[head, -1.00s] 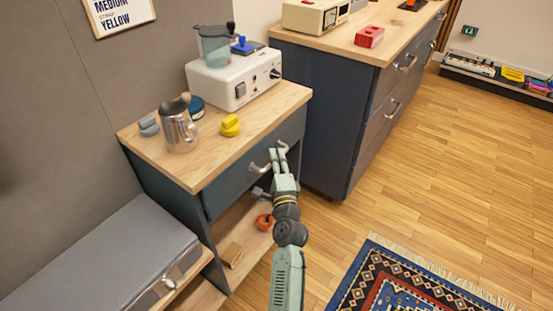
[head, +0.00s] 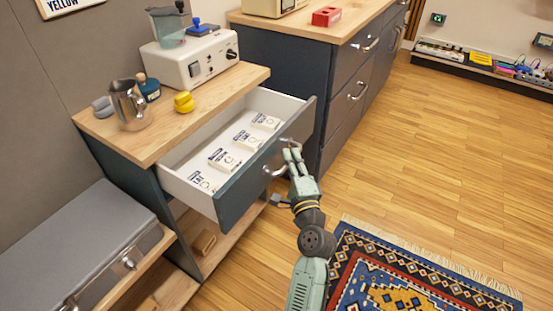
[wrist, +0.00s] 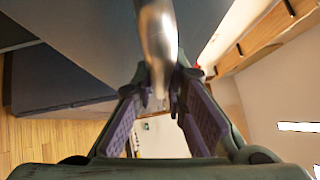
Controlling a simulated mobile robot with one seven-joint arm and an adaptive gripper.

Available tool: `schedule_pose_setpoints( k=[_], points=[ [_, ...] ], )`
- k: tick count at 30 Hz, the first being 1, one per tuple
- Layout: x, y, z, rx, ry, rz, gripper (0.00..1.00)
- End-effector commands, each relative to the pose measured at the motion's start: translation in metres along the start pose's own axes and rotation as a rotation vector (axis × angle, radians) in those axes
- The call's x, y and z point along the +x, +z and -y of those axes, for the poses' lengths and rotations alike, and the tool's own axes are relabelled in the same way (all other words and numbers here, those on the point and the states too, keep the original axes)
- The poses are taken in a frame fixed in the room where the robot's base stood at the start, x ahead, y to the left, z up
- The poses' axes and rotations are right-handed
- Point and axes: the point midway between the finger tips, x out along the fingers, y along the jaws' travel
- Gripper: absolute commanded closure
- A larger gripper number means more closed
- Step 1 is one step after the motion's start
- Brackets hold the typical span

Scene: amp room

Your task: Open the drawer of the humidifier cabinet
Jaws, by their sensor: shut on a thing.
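The humidifier cabinet (head: 158,150) has a wooden top and dark blue-grey sides. A white and grey humidifier (head: 191,57) stands on it. Its drawer (head: 240,185) is pulled out, and its white inside holds several small white packets with dark print. My gripper (head: 291,148) is at the drawer front, shut on the curved metal drawer handle (head: 276,168). In the wrist view the handle (wrist: 157,45) runs between the two purple-padded fingers. Part of the handle is hidden by the fingers.
On the cabinet top stand a metal pitcher (head: 130,104) and a yellow knob-like object (head: 184,101). A dark drawer cabinet (head: 290,80) stands close on the right. A grey case (head: 85,245) lies at left. A patterned rug (head: 410,280) and open wood floor lie right.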

Motion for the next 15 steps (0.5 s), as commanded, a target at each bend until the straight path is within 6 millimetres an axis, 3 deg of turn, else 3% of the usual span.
schedule_pose_setpoints(
  k=[6, 15],
  points=[
    [-0.019, -0.02, 0.003, 0.001, 0.001, -0.002, 1.0],
    [-0.025, -0.026, 0.007, 0.001, 0.002, 0.0, 1.0]
  ],
)
